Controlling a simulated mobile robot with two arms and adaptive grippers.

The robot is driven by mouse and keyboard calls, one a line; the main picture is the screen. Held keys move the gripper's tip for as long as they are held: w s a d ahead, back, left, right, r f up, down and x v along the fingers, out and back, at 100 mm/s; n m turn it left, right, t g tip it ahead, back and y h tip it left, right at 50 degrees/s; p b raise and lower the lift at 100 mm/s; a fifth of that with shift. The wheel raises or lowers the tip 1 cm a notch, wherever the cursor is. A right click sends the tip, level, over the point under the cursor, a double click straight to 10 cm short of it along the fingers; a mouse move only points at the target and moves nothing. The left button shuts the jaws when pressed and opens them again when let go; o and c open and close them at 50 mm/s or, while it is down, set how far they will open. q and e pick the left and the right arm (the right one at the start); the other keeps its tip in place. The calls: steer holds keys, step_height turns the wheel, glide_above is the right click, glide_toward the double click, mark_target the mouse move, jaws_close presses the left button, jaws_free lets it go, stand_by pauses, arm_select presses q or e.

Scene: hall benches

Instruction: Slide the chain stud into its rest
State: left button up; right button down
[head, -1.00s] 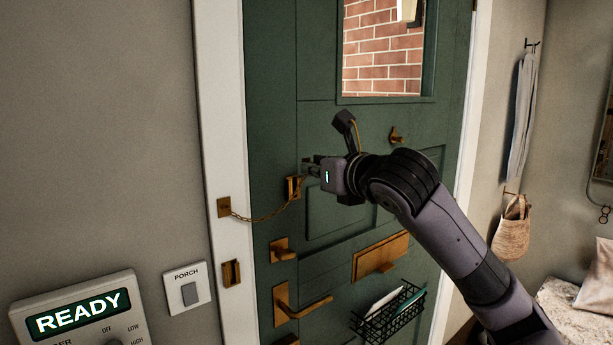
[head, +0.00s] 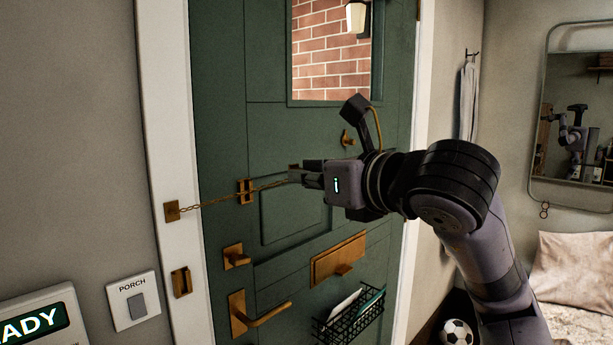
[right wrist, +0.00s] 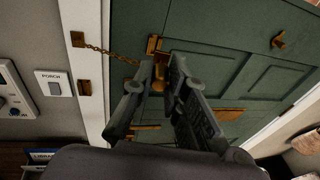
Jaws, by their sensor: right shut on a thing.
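My right gripper (head: 303,177) is shut in front of the green door (head: 220,120). A brass chain (head: 215,198) runs almost straight from a brass plate (head: 172,211) on the white frame to its fingertips. In the right wrist view a brass piece (right wrist: 159,77) shows between the fingers; I take it for the chain stud, largely hidden. A brass bracket (head: 246,191) on the door stands left of the fingertips, with the chain passing across it. A brass holder (head: 181,282) sits on the frame below the chain plate. I cannot tell which is the rest. My left gripper is not in view.
A porch switch (head: 134,301) is on the left wall. A football (head: 456,332) lies at lower right.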

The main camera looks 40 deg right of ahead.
steer(key=shift+r+p, duration=2.2)
steer(key=shift+r, duration=0.35)
